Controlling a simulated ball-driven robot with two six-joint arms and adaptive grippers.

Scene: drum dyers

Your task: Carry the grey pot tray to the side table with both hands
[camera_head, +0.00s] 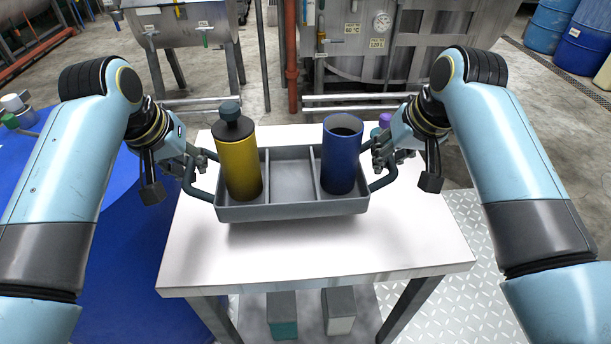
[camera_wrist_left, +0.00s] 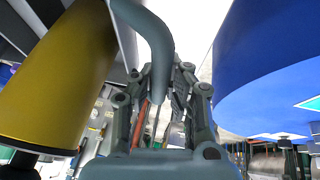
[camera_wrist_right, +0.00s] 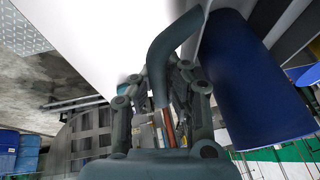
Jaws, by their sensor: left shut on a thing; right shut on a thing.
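The grey pot tray (camera_head: 290,210) is over the white side table (camera_head: 320,250); I cannot tell whether it touches the top. A yellow pot (camera_head: 238,165) with a dark knobbed lid stands in its left compartment. A blue pot (camera_head: 341,160), open at the top, stands in its right compartment. The middle compartment is empty. My left gripper (camera_head: 196,163) is shut on the left handle, which shows in the left wrist view (camera_wrist_left: 152,30). My right gripper (camera_head: 382,158) is shut on the right handle, which shows in the right wrist view (camera_wrist_right: 168,50).
A purple-topped thing (camera_head: 385,120) is partly hidden behind my right gripper. A large blue surface (camera_head: 110,260) lies left of the table. Two boxes (camera_head: 282,315) (camera_head: 338,310) are on the lower shelf. Steel vats (camera_head: 370,50) stand behind. Blue drums (camera_head: 580,40) are at the far right.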

